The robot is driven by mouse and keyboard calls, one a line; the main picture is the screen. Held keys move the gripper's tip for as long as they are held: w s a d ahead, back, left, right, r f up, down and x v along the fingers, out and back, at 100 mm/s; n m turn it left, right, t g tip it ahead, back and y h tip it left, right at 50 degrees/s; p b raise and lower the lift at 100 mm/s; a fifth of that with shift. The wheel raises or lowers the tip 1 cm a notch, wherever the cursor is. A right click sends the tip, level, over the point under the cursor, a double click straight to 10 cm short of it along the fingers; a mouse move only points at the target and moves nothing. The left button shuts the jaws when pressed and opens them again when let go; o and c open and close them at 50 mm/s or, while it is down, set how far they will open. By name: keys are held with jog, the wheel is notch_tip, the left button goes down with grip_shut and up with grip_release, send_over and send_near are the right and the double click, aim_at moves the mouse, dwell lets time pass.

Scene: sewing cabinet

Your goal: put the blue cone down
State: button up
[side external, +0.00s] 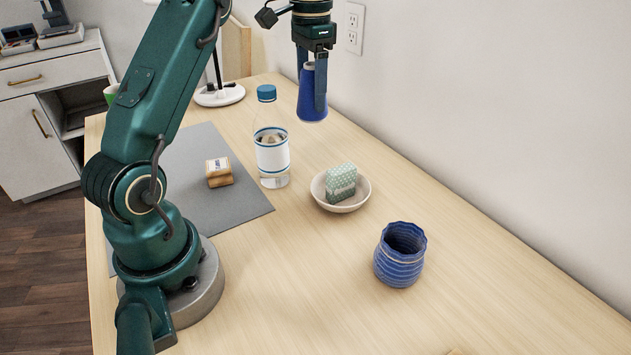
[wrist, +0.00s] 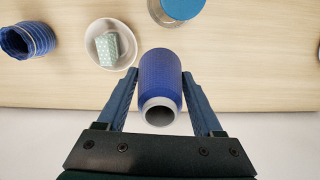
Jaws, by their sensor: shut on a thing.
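The blue cone (side external: 312,98) is a dark blue thread cone with a pale grey open top end. My gripper (side external: 312,85) is shut on it and holds it upright in the air over the back part of the table, near the wall. In the wrist view, the cone (wrist: 160,82) sits between the two fingers of my gripper (wrist: 160,105), its pale rim toward the camera. The cone appears clear of the table (side external: 330,250), though its exact height is hard to tell.
A bottle with a blue cap (side external: 271,145) stands left of the cone. A white bowl (side external: 349,207) holds a green patterned block (side external: 341,182). A blue ribbed cup (side external: 400,256) stands nearer the front. A tan block (side external: 219,172) lies on a grey mat (side external: 240,206). Bare wood lies between bowl and wall.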

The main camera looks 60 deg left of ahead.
jog(key=s+a+f+n, duration=0.2)
jog(key=s+a, duration=0.2)
jog(key=a, duration=0.3)
jog(key=s+a+f+n, duration=0.2)
jog(key=s+a, duration=0.1)
jog(key=a, duration=0.4)
jog(key=shift+s+a+f, duration=0.2)
jog(key=shift+f, duration=1.3)
jog(key=shift+s+a+f, duration=0.25)
jog(key=shift+f, duration=1.2)
jog(key=shift+s+a+f, duration=0.2)
jog(key=shift+f, duration=1.3)
jog(key=shift+f, duration=0.1)
jog(key=o, duration=1.5)
jog(key=shift+o, duration=0.2)
